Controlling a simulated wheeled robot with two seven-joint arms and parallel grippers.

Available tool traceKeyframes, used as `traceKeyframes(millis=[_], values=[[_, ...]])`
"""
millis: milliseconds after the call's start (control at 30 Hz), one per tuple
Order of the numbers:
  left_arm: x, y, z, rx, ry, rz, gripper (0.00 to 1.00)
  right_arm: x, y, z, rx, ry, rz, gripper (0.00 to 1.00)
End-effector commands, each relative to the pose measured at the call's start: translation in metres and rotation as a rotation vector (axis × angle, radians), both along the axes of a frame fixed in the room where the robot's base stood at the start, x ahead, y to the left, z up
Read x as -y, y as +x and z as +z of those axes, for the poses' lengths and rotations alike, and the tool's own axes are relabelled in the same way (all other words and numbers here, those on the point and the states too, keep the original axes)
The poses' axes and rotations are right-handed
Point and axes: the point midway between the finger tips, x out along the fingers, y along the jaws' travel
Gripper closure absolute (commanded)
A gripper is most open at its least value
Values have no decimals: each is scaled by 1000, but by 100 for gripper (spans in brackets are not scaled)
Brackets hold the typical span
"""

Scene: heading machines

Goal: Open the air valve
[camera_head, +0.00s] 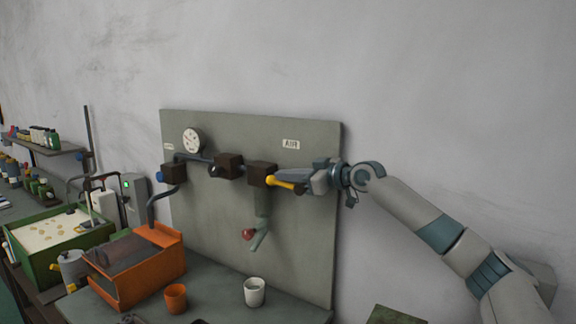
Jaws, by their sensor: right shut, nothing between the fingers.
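The air valve is a dark block (262,174) on the grey-green panel, below and left of the "AIR" label (291,144). Its yellow lever (284,183) sticks out to the right, nearly level and tilted slightly down. My right gripper (300,184) comes in from the right and is shut at the lever's outer end. It seems to touch or overlap the lever there, and the fingertips are partly hard to make out. My left gripper is out of view.
A round gauge (192,140) and other dark blocks (228,166) sit on the pipe to the left. A white cup (255,292), an orange cup (176,298) and an orange machine (135,266) stand below.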

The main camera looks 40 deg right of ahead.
Motion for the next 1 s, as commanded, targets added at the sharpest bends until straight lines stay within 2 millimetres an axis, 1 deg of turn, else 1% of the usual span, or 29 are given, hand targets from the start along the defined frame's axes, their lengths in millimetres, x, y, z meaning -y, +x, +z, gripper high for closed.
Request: traceKeyframes(millis=[367,600,1000], values=[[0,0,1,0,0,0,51,0,0,-3,0,0,0,100],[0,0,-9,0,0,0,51,0,4,-17,-1,1,1,100],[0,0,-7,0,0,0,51,0,4,-18,-7,-1,0,100]])
